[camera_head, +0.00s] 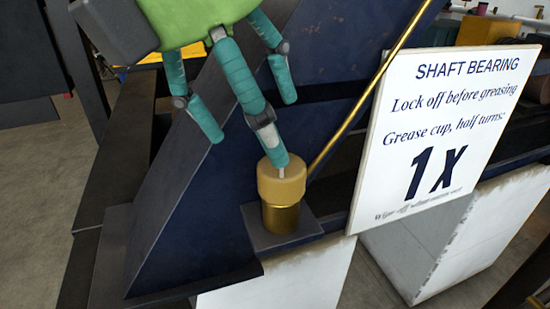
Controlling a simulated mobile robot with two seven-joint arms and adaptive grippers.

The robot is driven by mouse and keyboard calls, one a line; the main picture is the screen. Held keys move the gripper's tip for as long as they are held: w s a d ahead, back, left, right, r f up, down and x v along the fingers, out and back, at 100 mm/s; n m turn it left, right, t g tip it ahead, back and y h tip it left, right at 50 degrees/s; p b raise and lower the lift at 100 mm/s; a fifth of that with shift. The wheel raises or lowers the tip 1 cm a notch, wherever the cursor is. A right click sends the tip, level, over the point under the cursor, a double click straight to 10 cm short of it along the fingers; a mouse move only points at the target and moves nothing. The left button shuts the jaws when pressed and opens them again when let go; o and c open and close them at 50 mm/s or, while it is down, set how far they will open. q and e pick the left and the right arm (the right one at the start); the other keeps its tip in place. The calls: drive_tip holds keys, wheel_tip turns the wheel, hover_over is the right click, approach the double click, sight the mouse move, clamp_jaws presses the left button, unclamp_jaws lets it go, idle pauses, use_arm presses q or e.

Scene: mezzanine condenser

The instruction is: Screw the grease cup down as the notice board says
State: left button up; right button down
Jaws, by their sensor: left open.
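The grease cup (281,190) stands upright on a small dark square plate (254,231). It has a wide tan cap over a narrower brass body. My left gripper (250,135), with a green body and teal fingers, is above it, open and spread. One fingertip is at the middle of the cap's top, by a small pale pin; I cannot tell whether it touches. The other fingers are off to the left and above, clear of the cap. The white notice board (440,130) reads "SHAFT BEARING", "Lock off before greasing", "Grease cup, half turns: 1X". My right gripper is not in view.
A thin brass pipe (362,98) slants up to the right behind the cup, close to the board's left edge. A dark blue sloping frame (190,215) stands left of the cup. White blocks (290,280) are below. Bare floor (45,190) shows at left.

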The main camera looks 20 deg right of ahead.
sight(281, 184)
use_arm(q)
drive_tip(key=shift+n, duration=0.6)
drive_tip(key=p+x, duration=0.2)
drive_tip(key=x, duration=0.4)
drive_tip(key=shift+w, duration=0.1)
drive_tip(key=shift+d+f, duration=0.2)
drive_tip(key=shift+f, duration=0.2)
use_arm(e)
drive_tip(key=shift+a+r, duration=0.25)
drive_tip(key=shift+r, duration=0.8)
use_arm(q)
drive_tip(key=shift+a, duration=0.1)
drive_tip(key=c, duration=1.1)
